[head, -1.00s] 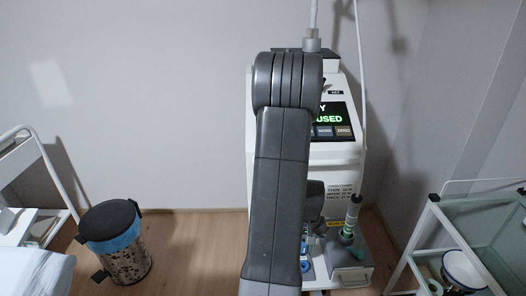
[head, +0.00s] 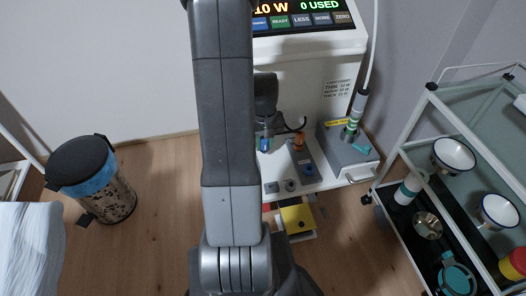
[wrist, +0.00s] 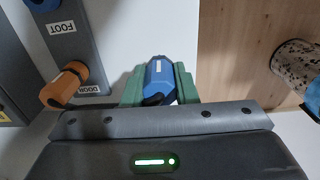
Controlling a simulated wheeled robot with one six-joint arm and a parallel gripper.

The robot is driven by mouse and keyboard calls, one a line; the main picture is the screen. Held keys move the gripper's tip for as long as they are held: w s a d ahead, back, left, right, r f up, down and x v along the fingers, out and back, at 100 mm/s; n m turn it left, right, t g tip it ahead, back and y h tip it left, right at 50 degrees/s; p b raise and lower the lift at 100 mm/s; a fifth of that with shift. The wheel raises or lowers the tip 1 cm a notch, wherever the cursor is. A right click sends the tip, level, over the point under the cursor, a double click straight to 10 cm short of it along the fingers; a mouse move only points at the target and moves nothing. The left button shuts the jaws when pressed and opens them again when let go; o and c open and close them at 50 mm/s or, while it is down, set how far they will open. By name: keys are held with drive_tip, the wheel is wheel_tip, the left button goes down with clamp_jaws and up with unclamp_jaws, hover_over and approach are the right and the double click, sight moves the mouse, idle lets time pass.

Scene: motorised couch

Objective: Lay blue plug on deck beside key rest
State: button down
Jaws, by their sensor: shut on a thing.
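The blue plug (wrist: 158,76) is between the green fingers of my gripper (wrist: 160,86) in the wrist view. My gripper is shut on it. In the head view the blue plug (head: 264,144) shows below my dark wrist, left of an orange plug (head: 298,141). The orange plug also shows in the wrist view (wrist: 70,80), by a DOOR label on a grey socket panel (wrist: 72,40). The white deck (wrist: 118,50) lies under the blue plug; I cannot tell the gap. I cannot make out which part is the key rest.
A grey box (head: 345,158) with an upright probe and a teal piece stands on the deck's right. A yellow drawer (head: 297,216) is open below. A trolley (head: 450,130) with bowls stands right. A speckled bin (head: 112,195) stands left. Wood floor is clear between.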

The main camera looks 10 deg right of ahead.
sight(264, 150)
drive_tip(key=shift+f+b, duration=0.4)
drive_tip(key=shift+f, duration=1.5)
drive_tip(key=c, duration=1.1)
unclamp_jaws()
drive_tip(key=shift+c, duration=0.2)
wheel_tip(264, 150, up, 12)
drive_tip(key=shift+r+p, duration=0.15)
drive_tip(key=shift+p, duration=1.1)
